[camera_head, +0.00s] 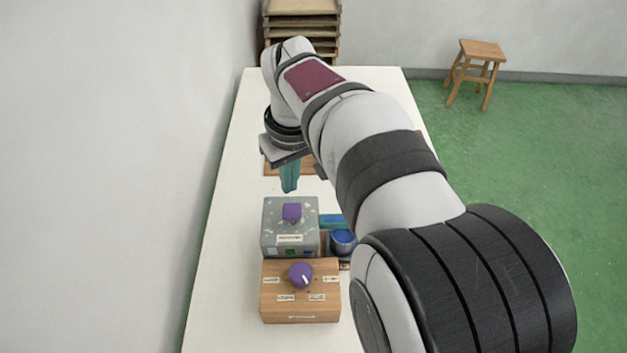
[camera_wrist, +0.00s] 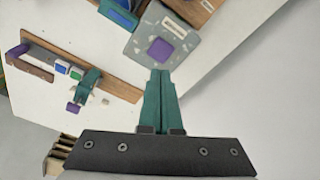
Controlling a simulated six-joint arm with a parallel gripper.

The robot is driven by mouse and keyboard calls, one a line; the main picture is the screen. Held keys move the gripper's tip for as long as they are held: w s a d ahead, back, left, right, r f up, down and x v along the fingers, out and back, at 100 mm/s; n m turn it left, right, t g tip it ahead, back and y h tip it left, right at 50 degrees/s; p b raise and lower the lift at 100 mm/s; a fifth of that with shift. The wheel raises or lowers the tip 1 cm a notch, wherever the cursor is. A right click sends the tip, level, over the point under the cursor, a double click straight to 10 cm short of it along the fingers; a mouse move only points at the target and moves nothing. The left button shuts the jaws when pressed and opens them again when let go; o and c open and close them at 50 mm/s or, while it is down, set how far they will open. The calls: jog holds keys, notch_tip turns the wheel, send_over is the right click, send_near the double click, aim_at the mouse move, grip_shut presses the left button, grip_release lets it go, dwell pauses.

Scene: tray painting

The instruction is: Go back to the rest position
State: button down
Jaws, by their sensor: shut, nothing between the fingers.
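My gripper (camera_head: 289,178) has teal fingers and hangs above the white table, behind the grey box in the head view. In the wrist view my gripper (camera_wrist: 160,78) shows its two fingers together with nothing between them. Just past the fingertips in that view is the grey speckled box (camera_wrist: 190,58) with a purple square knob (camera_wrist: 160,50) on top. The grey box (camera_head: 271,214) also shows in the head view, and the gripper is apart from it there.
A wooden box (camera_head: 300,310) with a purple dial (camera_head: 301,275) stands in front of the grey box. A blue cup (camera_head: 342,241) is beside them. A wooden board (camera_wrist: 110,82) holds several coloured pieces. The table's (camera_head: 225,250) left strip is clear. A stool (camera_head: 482,50) stands on the green floor.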

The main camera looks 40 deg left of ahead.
jog(key=shift+r, duration=0.45)
jog(key=w+d+r+m, duration=0.1)
jog(key=w+d+m, duration=0.15)
jog(key=d, duration=0.45)
jog(key=w+d+r+m, duration=0.1)
jog(key=d+m, duration=0.2)
jog(key=d, duration=0.4)
jog(key=s+d+m, duration=0.2)
jog(key=d+m, duration=0.2)
jog(key=d, duration=0.4)
jog(key=s+d+m, duration=0.2)
jog(key=d+m, duration=0.1)
jog(key=d, duration=0.4)
jog(key=s+d+f+m, duration=0.5)
jog(key=s+d+m, duration=0.3)
jog(key=s, duration=0.1)
jog(key=shift+s+d+g, duration=0.3)
jog(key=shift+s+d, duration=0.05)
jog(key=shift+d, duration=0.05)
